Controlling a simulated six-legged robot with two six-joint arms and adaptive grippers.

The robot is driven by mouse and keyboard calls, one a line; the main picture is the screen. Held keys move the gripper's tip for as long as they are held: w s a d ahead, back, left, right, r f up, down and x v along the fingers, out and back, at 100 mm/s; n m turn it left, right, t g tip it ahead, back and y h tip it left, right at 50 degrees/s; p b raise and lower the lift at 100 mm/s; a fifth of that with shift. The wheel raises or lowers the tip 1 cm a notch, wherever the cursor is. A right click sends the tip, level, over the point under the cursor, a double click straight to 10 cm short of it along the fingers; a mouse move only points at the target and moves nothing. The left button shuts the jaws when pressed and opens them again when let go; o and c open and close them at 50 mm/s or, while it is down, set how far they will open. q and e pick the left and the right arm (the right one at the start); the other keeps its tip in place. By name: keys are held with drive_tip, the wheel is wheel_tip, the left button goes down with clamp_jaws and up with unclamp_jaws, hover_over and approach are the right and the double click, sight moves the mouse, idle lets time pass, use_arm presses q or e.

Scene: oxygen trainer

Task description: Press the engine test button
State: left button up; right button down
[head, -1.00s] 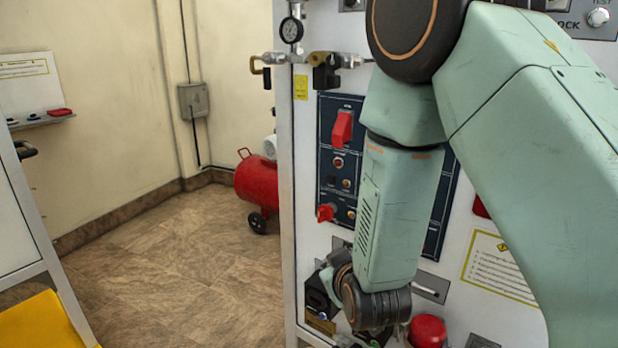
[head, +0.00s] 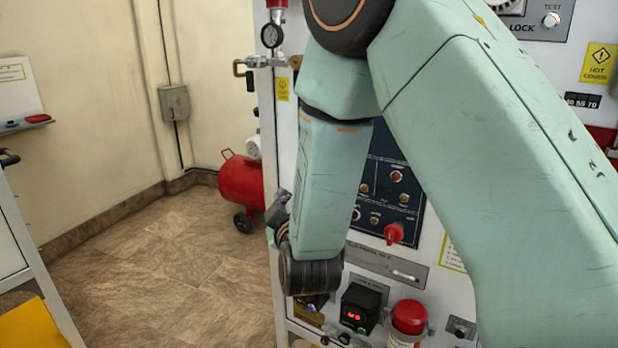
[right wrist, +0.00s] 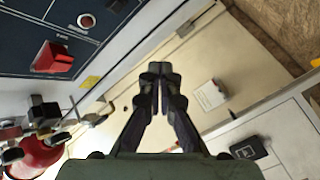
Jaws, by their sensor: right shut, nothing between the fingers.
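A navy control panel (head: 405,205) is on the white cabinet front in the head view, partly hidden behind my right arm. It carries a small red button (head: 396,176), several small knobs and a red rotary switch (head: 394,233). A white knob (head: 551,19) labelled TEST is at the top right. I cannot tell which one is the engine test button. In the right wrist view my right gripper (right wrist: 160,72) is shut and empty, apart from the navy panel (right wrist: 30,30). My left gripper is out of view.
A gauge (head: 271,36) with valve fittings sits at the cabinet's upper left edge. Below the panel are a small box with a red display (head: 360,308) and a red-topped cylinder (head: 409,316). A red compressor (head: 240,182) stands behind. Floor left of the cabinet is clear.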

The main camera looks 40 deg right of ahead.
drive_tip(key=shift+w+d+p, duration=0.3)
drive_tip(key=shift+w+d, duration=0.25)
drive_tip(key=shift+d, duration=0.7)
drive_tip(key=shift+w+d+p, duration=0.3)
drive_tip(key=shift+w+d, duration=0.3)
drive_tip(key=shift+d, duration=0.65)
drive_tip(key=shift+w+d+p, duration=0.3)
drive_tip(key=shift+w+d, duration=0.25)
drive_tip(key=shift+d, duration=0.7)
drive_tip(key=shift+d, duration=0.1)
drive_tip(key=shift+d+r, duration=0.1)
drive_tip(key=shift+w+d+p, duration=0.15)
drive_tip(key=shift+d+p, duration=0.1)
drive_tip(key=shift+p, duration=0.2)
